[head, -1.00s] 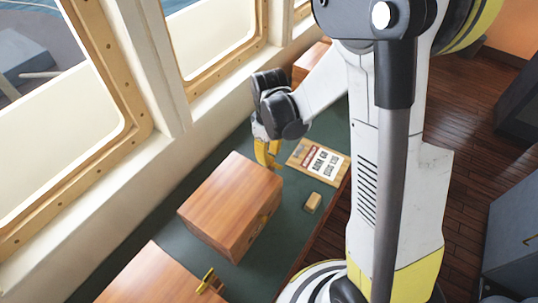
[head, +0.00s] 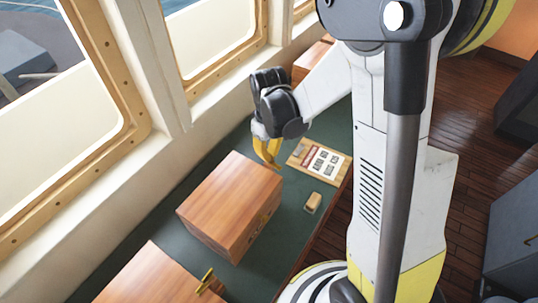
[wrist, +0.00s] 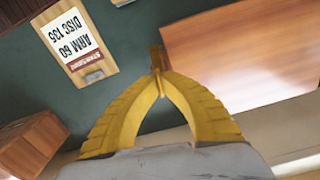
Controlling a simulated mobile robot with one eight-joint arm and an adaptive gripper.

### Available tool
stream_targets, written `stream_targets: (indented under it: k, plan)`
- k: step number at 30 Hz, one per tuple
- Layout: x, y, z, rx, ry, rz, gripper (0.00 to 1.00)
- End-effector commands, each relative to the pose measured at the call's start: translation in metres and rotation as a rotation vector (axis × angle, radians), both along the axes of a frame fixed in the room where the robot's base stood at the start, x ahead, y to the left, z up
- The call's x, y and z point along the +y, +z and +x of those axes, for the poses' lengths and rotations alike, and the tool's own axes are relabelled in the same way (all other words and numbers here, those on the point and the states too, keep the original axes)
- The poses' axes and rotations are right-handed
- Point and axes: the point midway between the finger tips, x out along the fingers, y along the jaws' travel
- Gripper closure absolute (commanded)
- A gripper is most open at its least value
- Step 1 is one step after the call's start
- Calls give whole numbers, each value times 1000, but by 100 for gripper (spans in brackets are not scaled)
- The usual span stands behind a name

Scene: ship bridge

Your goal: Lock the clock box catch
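A brown wooden box (head: 230,205) stands on the green counter, with a small brass catch (head: 264,217) on its right-hand face. A second box (head: 150,278) nearer the camera has a brass piece (head: 207,281) at its edge. I cannot tell from any label which is the clock box. My gripper (head: 272,164) is just beyond the far end of the middle box, apart from its catch.
A wooden placard (head: 318,160) reading "ARM 60 DISC 135" in the wrist view (wrist: 75,42) and a small tan block (head: 313,203) lie on the counter (head: 285,235). A third box (head: 308,62) stands farther back. Windows line the left side.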

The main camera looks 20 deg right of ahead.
Motion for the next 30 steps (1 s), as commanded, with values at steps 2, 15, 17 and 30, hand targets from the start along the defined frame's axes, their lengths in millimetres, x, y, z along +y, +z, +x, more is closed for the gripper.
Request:
stream_targets:
  k: [2,15,17,30]
  plan:
    - [0,-2,0,0,-55,0,100]
    - [0,-2,0,0,-466,0,100]
    - [0,-2,0,0,-523,0,100]
    - [0,-2,0,0,-940,0,100]
